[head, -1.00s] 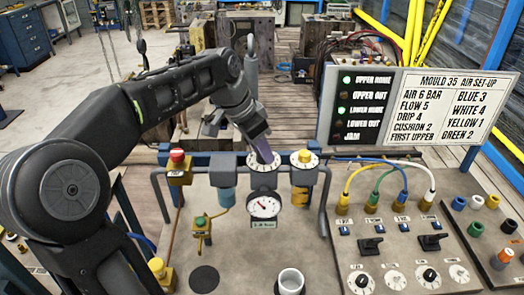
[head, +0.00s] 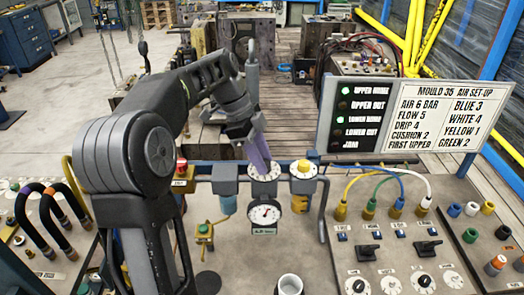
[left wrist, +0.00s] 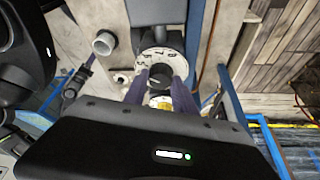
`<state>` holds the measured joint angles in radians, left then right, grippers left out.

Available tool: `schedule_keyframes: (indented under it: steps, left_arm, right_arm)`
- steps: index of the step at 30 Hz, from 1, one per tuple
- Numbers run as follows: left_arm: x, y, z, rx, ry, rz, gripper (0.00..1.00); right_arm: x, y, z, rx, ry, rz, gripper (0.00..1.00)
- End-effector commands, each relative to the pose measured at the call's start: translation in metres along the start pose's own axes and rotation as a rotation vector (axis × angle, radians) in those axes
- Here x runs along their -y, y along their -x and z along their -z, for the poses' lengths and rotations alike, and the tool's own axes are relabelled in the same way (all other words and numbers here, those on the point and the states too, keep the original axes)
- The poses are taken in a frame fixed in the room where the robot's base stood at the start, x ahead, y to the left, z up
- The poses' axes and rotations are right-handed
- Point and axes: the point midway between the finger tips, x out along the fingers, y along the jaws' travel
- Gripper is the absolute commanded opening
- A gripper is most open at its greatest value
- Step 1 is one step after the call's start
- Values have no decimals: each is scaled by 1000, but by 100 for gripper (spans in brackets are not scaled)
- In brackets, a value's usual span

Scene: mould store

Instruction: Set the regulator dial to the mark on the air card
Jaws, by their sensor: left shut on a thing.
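The regulator dial (head: 264,175) is a white marked disc on top of the air unit behind the panel. My left gripper (head: 263,165) reaches down from above, its purple-grey fingers shut on the dial's knob. In the left wrist view the dial (left wrist: 174,60) shows its markings, with the dark knob (left wrist: 159,78) between the fingertips. A round white pressure gauge (head: 265,214) sits below the dial; its small label is too blurred to read. The air card (head: 445,108) at the right reads "AIR 6 BAR". My right gripper is not in view.
A second dial (head: 304,166) with a yellow knob stands just right. A red button (head: 181,164) is on the left. A white cup (head: 290,284) stands in front. Coloured hoses (head: 385,183) and switches fill the right panel; black hoses (head: 55,205) are at the left.

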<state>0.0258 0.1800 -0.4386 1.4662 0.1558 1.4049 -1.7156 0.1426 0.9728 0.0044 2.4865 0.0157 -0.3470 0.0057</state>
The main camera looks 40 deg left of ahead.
Motion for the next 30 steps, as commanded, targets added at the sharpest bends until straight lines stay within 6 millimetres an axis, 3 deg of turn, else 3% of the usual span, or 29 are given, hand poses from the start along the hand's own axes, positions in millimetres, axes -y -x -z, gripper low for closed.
schedule_keyframes:
  steps: [6,19,20,27,30]
  left_arm:
    - [0,1,-1,3,-56,-25,0]
    - [0,-1,-1,3,-67,-28,0]
    - [0,-1,-1,3,-67,-28,34]
    - [0,0,-1,2,-67,-27,53]
    - [0,0,-1,2,-67,-27,53]
  right_arm:
    - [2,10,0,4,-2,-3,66]
    - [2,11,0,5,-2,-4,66]
    - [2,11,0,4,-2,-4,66]
    - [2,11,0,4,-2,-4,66]
    - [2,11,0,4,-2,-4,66]
